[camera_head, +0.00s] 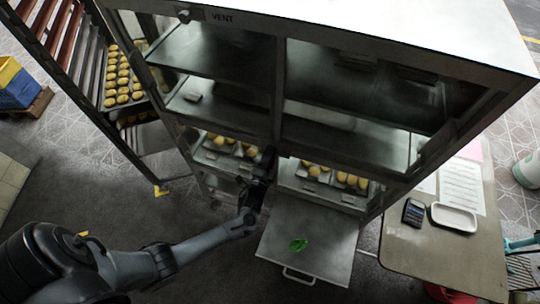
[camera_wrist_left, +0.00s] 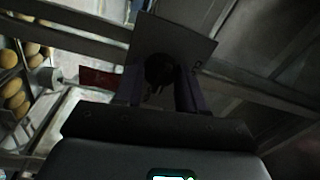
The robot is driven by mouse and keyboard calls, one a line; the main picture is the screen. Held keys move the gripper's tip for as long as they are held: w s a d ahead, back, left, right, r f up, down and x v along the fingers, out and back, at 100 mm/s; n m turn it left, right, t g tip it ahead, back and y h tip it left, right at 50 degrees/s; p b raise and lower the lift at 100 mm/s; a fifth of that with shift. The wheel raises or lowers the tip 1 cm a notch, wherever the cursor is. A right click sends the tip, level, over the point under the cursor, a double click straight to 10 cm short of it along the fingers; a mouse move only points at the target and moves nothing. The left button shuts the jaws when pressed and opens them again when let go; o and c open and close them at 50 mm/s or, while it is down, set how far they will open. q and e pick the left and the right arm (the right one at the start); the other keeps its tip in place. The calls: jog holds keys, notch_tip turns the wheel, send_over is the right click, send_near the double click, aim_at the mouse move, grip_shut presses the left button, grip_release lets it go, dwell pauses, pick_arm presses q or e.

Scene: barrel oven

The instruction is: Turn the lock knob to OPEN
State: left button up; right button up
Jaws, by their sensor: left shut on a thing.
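My left gripper (camera_head: 264,168) is at the front of the metal oven (camera_head: 278,110), by the centre post between the lower shelves. In the left wrist view its two fingers (camera_wrist_left: 160,88) stand on either side of a dark round knob (camera_wrist_left: 158,68) in front of a tilted square plate (camera_wrist_left: 190,42), and they are shut on it. The knob is in shadow, and its pointer and any OPEN marking cannot be read. In the head view the gripper hides it. A red label (camera_wrist_left: 98,78) lies left of the plate. My right gripper is not in view.
A flat panel with a handle (camera_head: 325,225) juts out below the gripper, with a green item (camera_head: 298,245) on it. A tray rack (camera_head: 100,75) stands left; a table (camera_head: 420,250) stands right.

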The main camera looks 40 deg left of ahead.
pick_arm(q)
jog(key=o, duration=1.1)
jog(key=shift+c, duration=0.2)
jog(key=r+b+v, duration=0.1)
jog(key=v, duration=0.9)
jog(key=shift+s+d+f, duration=0.15)
jog(key=shift+s+f, duration=0.2)
jog(key=shift+f, duration=0.15)
